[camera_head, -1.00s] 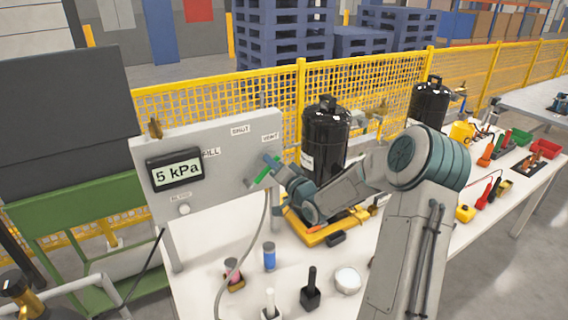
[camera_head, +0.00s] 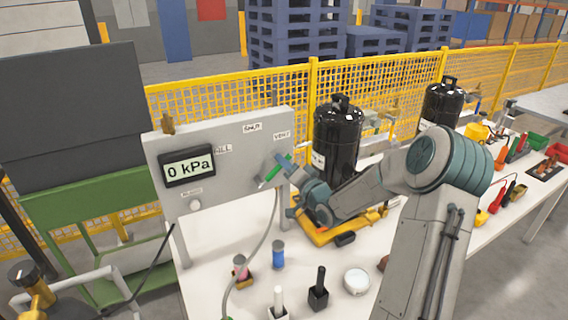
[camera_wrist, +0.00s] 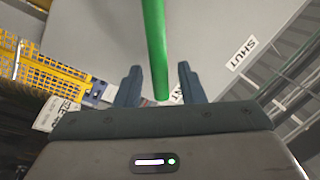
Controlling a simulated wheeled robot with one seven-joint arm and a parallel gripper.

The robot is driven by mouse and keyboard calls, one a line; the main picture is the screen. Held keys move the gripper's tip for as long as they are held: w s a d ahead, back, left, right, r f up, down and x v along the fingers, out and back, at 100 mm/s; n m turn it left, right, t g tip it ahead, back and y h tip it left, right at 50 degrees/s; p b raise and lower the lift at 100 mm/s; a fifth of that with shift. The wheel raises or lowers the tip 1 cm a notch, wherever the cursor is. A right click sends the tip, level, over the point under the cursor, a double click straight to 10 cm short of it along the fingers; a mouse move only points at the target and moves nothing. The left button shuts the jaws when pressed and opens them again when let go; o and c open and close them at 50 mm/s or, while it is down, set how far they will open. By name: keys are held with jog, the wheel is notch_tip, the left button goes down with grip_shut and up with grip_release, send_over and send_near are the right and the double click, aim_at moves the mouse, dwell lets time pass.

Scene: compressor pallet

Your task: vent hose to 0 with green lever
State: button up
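The green lever (camera_head: 274,173) sits on the right part of the grey panel (camera_head: 225,178), tilted with its upper end toward the VENT label (camera_head: 282,135). In the wrist view the lever (camera_wrist: 154,45) stands between my two fingers with a gap on each side. My gripper (camera_wrist: 158,85) is open around it; in the head view my gripper (camera_head: 287,172) is at the lever, its fingertips hard to make out. The gauge display (camera_head: 189,168) reads 0 kPa. The grey hose (camera_head: 262,245) hangs from the panel down to the table.
The SHUT label (camera_wrist: 242,53) shows in the wrist view. Black tank (camera_head: 338,140) stands on a yellow base behind my arm. Blue-capped bottle (camera_head: 278,255), black-handled tool (camera_head: 319,292) and white round tub (camera_head: 356,281) stand on the white table below the panel.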

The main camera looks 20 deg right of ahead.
jog(key=b+v, duration=0.2)
jog(key=v, duration=1)
jog(key=shift+s, duration=0.25)
notch_tip(320, 180, down, 3)
jog(key=a+n+g+h, duration=0.3)
jog(key=g+h, duration=0.1)
jog(key=g, duration=0.1)
jog(key=s+a+r+n+g, duration=0.1)
jog(key=s+a+g, duration=0.2)
jog(key=s, duration=0.5)
jog(key=s+a+r+n+g+h, duration=0.1)
jog(key=s+g, duration=0.3)
jog(key=s, duration=0.5)
jog(key=s+a+r+n+g+h, duration=0.1)
jog(key=s+a+g, duration=0.2)
jog(key=s, duration=0.6)
jog(key=shift+a+g, duration=0.4)
jog(key=shift+a, duration=0.45)
jog(key=shift+o, duration=0.3)
jog(key=shift+s+r, duration=0.1)
dwell(1.6)
